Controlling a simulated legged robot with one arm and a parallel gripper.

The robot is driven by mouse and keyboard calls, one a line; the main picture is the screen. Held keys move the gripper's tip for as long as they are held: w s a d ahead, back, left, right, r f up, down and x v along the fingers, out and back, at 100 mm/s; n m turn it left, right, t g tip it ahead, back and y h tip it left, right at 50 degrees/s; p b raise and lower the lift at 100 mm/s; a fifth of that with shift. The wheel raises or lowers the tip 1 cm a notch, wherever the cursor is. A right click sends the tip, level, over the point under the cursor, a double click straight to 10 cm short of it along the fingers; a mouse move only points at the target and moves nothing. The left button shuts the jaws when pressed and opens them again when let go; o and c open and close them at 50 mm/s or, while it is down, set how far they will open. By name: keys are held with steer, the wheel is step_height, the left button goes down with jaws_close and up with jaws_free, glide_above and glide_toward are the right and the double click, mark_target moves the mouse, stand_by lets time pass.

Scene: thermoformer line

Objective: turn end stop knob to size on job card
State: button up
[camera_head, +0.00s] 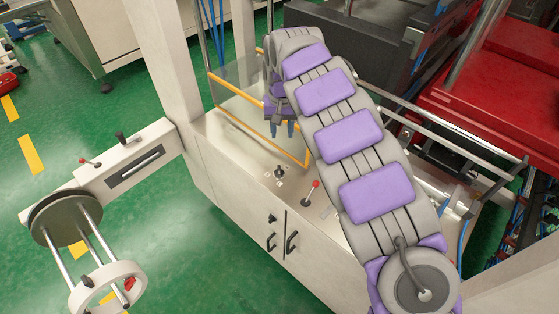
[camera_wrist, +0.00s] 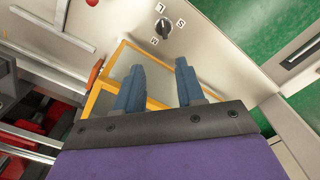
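The end stop knob (camera_head: 280,172) is a small dark knob on the pale machine top, with small light labels around it. In the wrist view the dark knob (camera_wrist: 164,26) has the letters S, M and L around it; I cannot tell for sure which one it points to. My gripper (camera_head: 282,129) points down above the machine top, behind the knob in the head view. In the wrist view my gripper (camera_wrist: 160,66) has two blue-grey fingers apart with nothing between them, and the knob lies beyond their tips. I cannot make out a job card.
A yellow-orange guard frame (camera_head: 258,126) with a clear panel stands close beside my gripper. A red-balled lever (camera_head: 311,191) rises right of the knob. A roll holder (camera_head: 66,216) juts out at left. Red machinery (camera_head: 490,105) fills the right. Green floor is open at left.

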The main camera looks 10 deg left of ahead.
steer(key=f, duration=0.1)
steer(key=b, duration=0.2)
glide_toward(279, 170)
step_height(279, 170, down, 8)
steer(key=shift+w+d+b, duration=0.1)
steer(key=shift+b, duration=0.45)
steer(key=shift+a+f, duration=0.4)
steer(key=shift+f, duration=0.1)
steer(key=shift+d, duration=0.15)
steer(key=shift+d+r, duration=0.1)
steer(key=shift+d, duration=0.1)
steer(key=shift+c, duration=1.2)
steer(key=shift+a, duration=0.1)
jaws_close()
